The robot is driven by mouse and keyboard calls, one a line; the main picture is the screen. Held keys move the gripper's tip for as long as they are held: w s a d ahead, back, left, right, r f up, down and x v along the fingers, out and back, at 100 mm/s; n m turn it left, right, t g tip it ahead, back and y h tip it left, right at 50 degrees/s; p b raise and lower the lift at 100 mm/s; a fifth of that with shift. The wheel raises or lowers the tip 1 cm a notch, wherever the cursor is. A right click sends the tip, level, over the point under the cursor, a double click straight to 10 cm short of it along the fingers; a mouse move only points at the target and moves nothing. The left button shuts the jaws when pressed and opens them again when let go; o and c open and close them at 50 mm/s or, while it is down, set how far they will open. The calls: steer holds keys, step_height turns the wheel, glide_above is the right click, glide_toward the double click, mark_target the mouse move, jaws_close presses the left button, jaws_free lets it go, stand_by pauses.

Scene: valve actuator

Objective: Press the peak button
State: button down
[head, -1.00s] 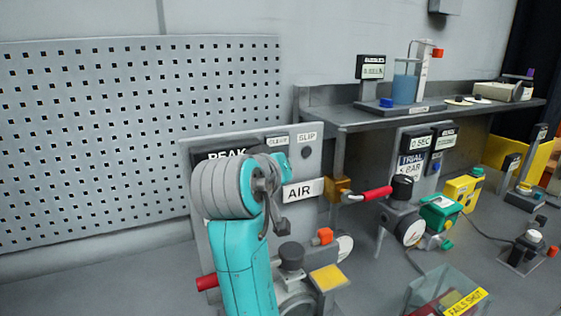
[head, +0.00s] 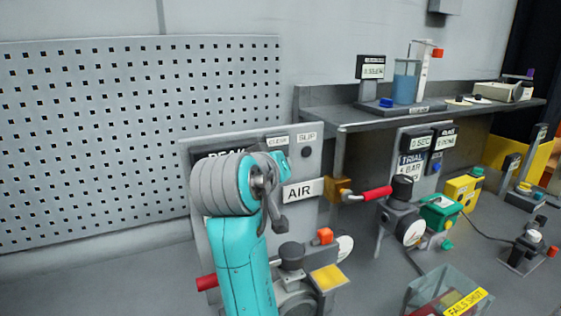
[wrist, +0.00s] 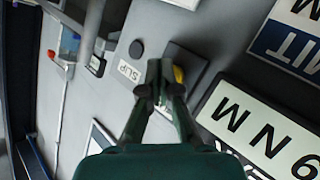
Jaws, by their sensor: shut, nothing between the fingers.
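In the wrist view my gripper (wrist: 160,70) is shut and empty, its fingertips over a dark block on the grey panel. A yellow round button (wrist: 178,74) shows partly behind the fingertips; whether they touch it I cannot tell. No label for it can be read. A white display (wrist: 250,125) reading 9 N M lies right of the fingertips in the wrist view.
A SLIP label (wrist: 128,70) and dark round knob (wrist: 136,48) sit left of the fingertips. In the head view, an AIR sign (head: 303,191) and red-handled valve (head: 367,194) stand right of my arm. A pegboard (head: 130,130) is at left.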

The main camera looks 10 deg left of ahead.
steer(key=shift+w+a, duration=0.1)
steer(key=shift+w, duration=0.1)
steer(key=shift+s, duration=0.15)
stand_by(0.5)
steer(key=shift+s+d, duration=0.55)
steer(key=shift+s, duration=0.15)
steer(key=shift+s+d, duration=0.7)
steer(key=shift+s, duration=0.35)
steer(key=shift+s+d, duration=0.7)
steer(key=shift+s, duration=0.35)
